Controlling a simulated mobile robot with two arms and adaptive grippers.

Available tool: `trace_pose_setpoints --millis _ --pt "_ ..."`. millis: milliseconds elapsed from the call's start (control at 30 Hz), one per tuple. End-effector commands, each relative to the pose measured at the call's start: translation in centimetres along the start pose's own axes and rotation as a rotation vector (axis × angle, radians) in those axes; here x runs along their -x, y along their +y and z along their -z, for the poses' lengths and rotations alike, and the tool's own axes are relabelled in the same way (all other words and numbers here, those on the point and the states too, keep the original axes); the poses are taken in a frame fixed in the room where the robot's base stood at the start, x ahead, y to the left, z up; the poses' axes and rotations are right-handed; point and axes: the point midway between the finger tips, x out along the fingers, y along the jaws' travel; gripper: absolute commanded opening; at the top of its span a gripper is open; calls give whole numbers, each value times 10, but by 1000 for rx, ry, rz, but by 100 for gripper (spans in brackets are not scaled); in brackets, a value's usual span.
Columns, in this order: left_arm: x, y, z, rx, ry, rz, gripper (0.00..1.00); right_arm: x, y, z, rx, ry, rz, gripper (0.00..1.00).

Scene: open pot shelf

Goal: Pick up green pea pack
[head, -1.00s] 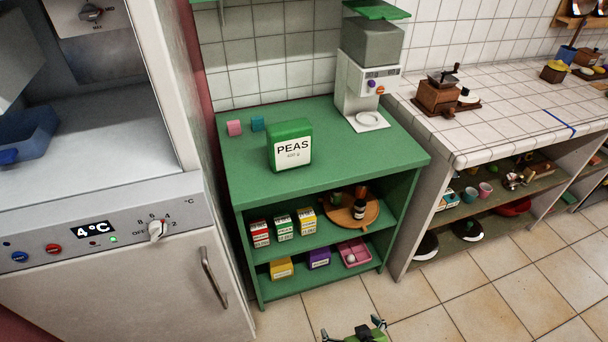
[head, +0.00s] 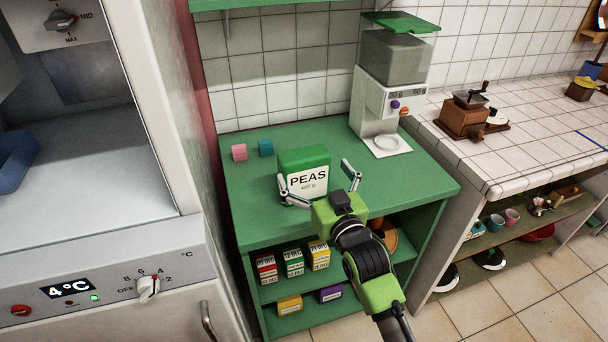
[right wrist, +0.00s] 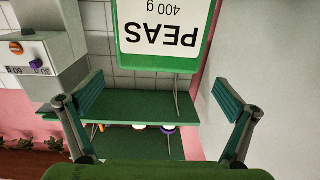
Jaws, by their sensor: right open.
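The green pea pack (head: 304,172), with a white label reading PEAS 400 g, stands upright on the green shelf top (head: 240,205). My right gripper (head: 318,187) is open in front of the pack, its two fingers spread wide. In the head view the left finger overlaps the pack's lower left front, and the other finger is to its right. I cannot tell whether either finger touches it. In the right wrist view the pack (right wrist: 165,38) appears upside down, beyond the open fingers (right wrist: 160,105). My left gripper is not in view.
A white grinder machine (head: 376,110) stands at the back right. Small boxes (head: 293,262) fill the shelf below. The tall fridge (head: 160,120) borders the left.

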Motion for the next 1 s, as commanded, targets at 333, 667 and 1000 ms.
trace_pose_setpoints --millis 333,667,1000 --pt "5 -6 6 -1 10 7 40 -28 1 1 0 -1 0 100" --pt "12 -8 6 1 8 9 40 -67 2 2 0 -1 0 100" --pt "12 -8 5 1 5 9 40 -72 2 1 0 -1 0 97"
